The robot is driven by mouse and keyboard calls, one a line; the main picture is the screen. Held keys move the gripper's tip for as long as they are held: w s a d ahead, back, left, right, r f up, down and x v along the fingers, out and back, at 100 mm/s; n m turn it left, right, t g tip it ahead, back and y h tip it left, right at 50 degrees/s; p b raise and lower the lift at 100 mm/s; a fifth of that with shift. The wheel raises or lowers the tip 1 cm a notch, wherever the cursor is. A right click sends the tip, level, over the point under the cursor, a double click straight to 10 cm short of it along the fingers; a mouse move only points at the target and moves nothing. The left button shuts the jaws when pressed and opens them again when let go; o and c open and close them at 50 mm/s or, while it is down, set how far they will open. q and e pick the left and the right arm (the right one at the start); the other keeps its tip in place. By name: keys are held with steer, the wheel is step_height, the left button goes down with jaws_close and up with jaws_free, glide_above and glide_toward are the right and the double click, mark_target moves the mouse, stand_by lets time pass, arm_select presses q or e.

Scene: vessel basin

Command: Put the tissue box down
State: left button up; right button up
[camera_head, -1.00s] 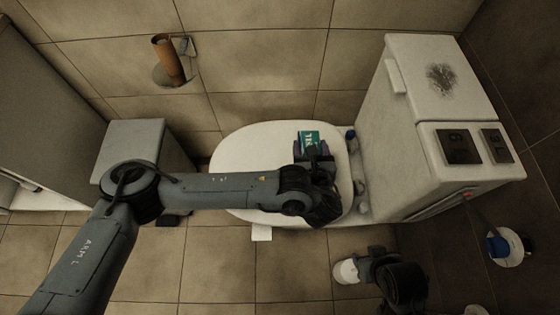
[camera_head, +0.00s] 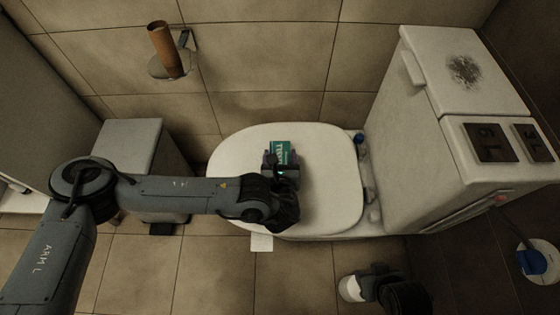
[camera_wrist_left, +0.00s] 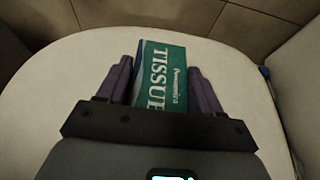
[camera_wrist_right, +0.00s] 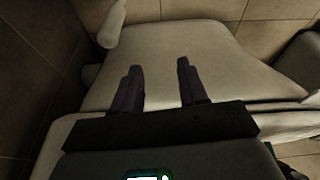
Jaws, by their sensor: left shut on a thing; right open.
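The tissue box (camera_head: 281,152) is green and white and is over the closed toilet lid (camera_head: 235,150) in the head view. My left gripper (camera_head: 281,160) is shut on it. In the left wrist view the tissue box (camera_wrist_left: 161,78) sits between the two fingers, its "TISSUE" lettering facing the camera. I cannot tell whether its underside touches the lid, as the gripper and arm hide that part. My right gripper (camera_wrist_right: 160,75) is open and empty in the right wrist view. In the head view the right arm shows at the bottom, right of centre.
The white toilet tank (camera_head: 425,140) with dark square panels stands right of the lid. A grey bin (camera_head: 130,145) stands at the left. A paper roll holder (camera_head: 166,50) is on the back wall. The lid around the box is clear.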

arm_select(q)
steer(key=shift+f, duration=0.4)
steer(key=shift+r, duration=0.1)
arm_select(e)
steer(key=shift+f, duration=0.25)
steer(key=shift+a+f, duration=0.1)
arm_select(q)
steer(key=o, duration=1.1)
steer(key=shift+f, duration=0.2)
steer(key=shift+r, duration=0.15)
